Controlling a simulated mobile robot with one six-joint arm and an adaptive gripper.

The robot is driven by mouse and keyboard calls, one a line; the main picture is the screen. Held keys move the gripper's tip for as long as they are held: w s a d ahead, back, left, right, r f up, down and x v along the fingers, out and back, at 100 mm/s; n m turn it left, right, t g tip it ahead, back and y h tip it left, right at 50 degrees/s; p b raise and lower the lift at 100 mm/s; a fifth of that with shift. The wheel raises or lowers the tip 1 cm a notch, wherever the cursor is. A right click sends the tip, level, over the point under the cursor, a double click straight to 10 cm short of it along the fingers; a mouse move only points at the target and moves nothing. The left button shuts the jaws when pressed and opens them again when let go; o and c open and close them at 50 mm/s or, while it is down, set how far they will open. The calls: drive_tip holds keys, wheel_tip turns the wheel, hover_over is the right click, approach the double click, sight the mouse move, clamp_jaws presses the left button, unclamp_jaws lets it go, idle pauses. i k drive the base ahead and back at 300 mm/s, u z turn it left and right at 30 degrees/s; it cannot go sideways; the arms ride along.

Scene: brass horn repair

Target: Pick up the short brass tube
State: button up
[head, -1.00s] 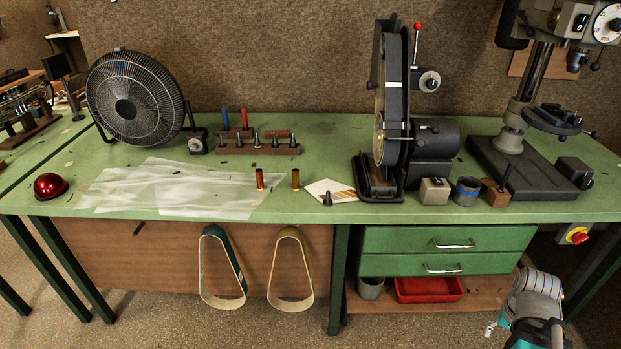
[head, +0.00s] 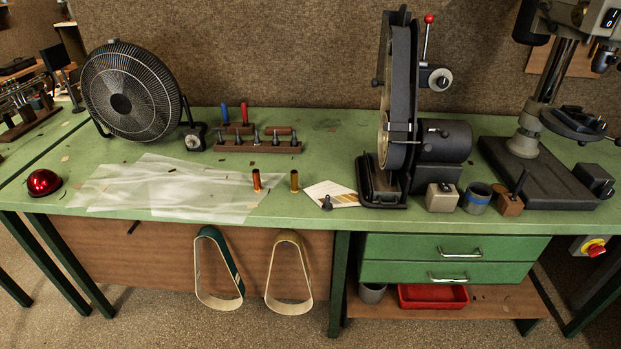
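A short brass tube (head: 294,181) stands upright near the front of the green bench (head: 330,141). A copper-red tube (head: 257,181) of similar height stands upright to its left, apart from it. My gripper is not in view.
A thin clear sheet (head: 160,188) lies left of the tubes, and a white card (head: 331,194) with a small dark part (head: 326,203) lies to the right. Behind are a tool rack (head: 256,146) and a fan (head: 122,95). A belt grinder (head: 398,130) stands at right. Two sanding belts (head: 287,300) hang in front.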

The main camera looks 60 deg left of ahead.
sight(294, 173)
drive_tip(key=z, duration=0.1)
drive_tip(key=k, duration=1)
drive_tip(key=u, duration=1.65)
drive_tip(key=i, duration=0.45)
drive_tip(key=u, duration=0.25)
